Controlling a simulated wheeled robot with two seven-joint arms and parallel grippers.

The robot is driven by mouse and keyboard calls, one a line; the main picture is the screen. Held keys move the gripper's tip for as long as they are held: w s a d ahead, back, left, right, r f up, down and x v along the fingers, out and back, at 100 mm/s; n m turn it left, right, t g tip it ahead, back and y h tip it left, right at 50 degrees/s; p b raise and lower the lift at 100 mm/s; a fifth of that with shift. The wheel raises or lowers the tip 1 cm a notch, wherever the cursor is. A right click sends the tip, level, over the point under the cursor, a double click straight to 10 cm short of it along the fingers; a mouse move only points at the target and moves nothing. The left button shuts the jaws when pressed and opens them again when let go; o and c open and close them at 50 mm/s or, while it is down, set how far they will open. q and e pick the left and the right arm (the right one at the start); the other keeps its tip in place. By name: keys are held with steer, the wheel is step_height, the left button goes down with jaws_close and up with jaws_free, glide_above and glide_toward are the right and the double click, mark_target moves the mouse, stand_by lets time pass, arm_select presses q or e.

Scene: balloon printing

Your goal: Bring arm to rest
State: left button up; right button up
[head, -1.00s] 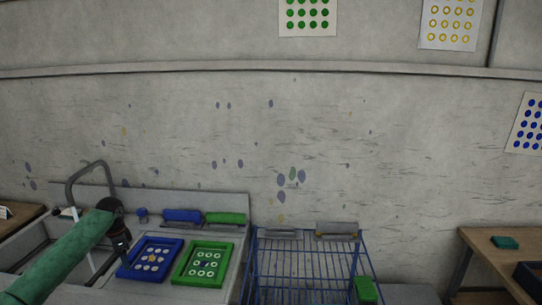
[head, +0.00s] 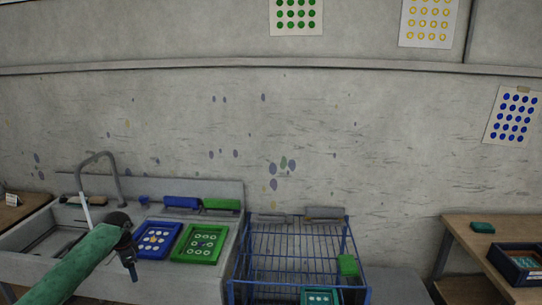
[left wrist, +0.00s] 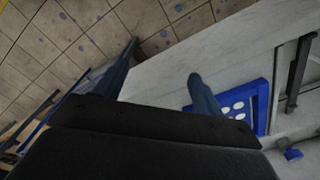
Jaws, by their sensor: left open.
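My left arm comes in from the lower left of the head view, with its green sleeve over the sink. The left gripper (head: 131,262) is at its end, pointing down in front of the blue frame (head: 157,240). In the left wrist view its two fingers (left wrist: 160,85) are spread apart with nothing between them. The blue frame also shows there (left wrist: 258,104), beyond one finger. The green frame (head: 198,243) lies to the right of the blue one on the counter. My right gripper is not in the frames.
A sink with a tap (head: 101,165) is at the left. Blue (head: 181,201) and green (head: 221,204) rollers lie along the counter's back. A blue wire rack (head: 290,253) stands right of the counter. A wooden table (head: 500,230) is at the far right, holding a dark tray (head: 518,262).

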arm_select(q)
steer(key=s+d+f+n+b, duration=0.1)
steer(key=s+d+f, duration=0.55)
steer(key=f, duration=0.75)
steer(key=s+d+f+n+t+b, duration=0.1)
steer(key=s+d+f, duration=0.55)
steer(key=f, duration=0.75)
steer(key=s+d+f+n+b, duration=0.15)
steer(key=s+d+f, duration=0.5)
steer(key=f, duration=0.75)
steer(key=s+d+f+n+b, duration=0.1)
steer(key=s+d+f, duration=0.3)
steer(key=s+f, duration=0.3)
steer(key=s+d+f+n+b, duration=0.1)
steer(key=s+d+f, duration=0.2)
steer(key=s, duration=1.5)
steer(key=s+d+f+n+b, duration=0.1)
steer(key=s+d+f, duration=0.3)
steer(key=s+f, duration=0.6)
steer(key=s, duration=0.2)
steer(key=shift+s+d+f+n+t, duration=0.3)
steer(key=shift+s+f+n, duration=0.05)
steer(key=shift+s+f, duration=0.05)
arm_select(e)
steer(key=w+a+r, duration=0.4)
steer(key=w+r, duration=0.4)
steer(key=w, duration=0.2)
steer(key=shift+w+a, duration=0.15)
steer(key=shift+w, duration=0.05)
